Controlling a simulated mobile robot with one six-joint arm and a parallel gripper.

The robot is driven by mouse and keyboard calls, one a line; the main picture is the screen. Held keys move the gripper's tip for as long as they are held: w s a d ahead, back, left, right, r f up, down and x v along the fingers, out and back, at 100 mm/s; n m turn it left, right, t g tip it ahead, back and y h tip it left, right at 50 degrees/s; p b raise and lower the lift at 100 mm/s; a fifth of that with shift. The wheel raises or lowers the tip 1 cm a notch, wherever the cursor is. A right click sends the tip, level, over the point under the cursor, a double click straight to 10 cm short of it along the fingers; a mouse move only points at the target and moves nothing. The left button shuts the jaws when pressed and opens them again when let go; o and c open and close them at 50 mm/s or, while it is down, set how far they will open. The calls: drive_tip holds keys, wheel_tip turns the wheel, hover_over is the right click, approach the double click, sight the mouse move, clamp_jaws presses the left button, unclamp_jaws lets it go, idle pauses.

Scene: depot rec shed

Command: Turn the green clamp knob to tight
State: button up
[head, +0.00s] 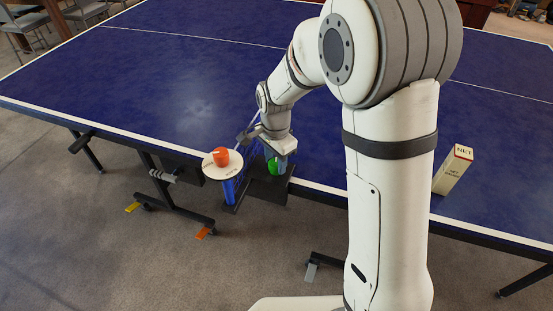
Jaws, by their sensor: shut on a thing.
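The green clamp knob (272,166) shows in the head view at the near edge of the blue table, beside a dark clamp bracket (268,190). My gripper (279,158) reaches down over the knob from above and is shut on it. The gripper and wrist hide much of the knob, and I cannot make out its pointer or marks. To its left, an orange knob (221,156) with a white pointer line sits on a round pale dial plate (209,170) on a blue post.
The blue table-tennis table (180,80) fills most of the view, its top largely clear. A pale box marked NET (454,170) stands near the table's near edge at right.

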sight(276, 163)
drive_tip(key=shift+m, duration=1.6)
drive_tip(key=o, duration=1)
drive_tip(key=shift+r, duration=0.15)
wheel_tip(276, 163, up, 8)
drive_tip(key=shift+f+p, duration=0.25)
drive_tip(key=shift+p, duration=0.25)
